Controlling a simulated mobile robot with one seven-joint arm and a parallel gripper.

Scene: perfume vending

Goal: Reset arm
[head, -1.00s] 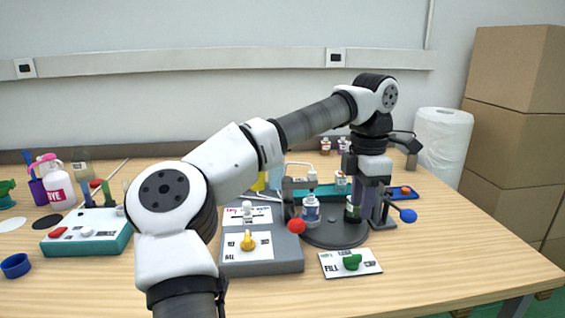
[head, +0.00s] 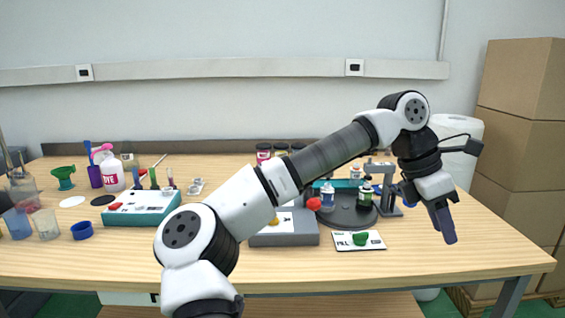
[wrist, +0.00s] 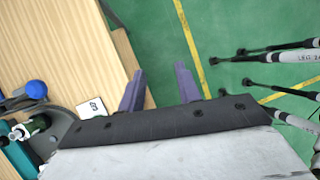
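My arm reaches up and right across the front of the table, and my gripper (head: 446,236) points downward near the table's right front part. In the wrist view my gripper (wrist: 160,78) has its two purple fingers spread apart, with nothing between them. One finger shows over the table edge and the other over the green floor. In the head view the fingers overlap each other, so the gap does not show there.
A dark round turntable (head: 350,216) with small bottles stands left of my gripper. A white FILL card (head: 345,241) with a green knob lies in front of it. A grey box (head: 285,238) stands farther left. Cardboard boxes (head: 520,130) are stacked at the right.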

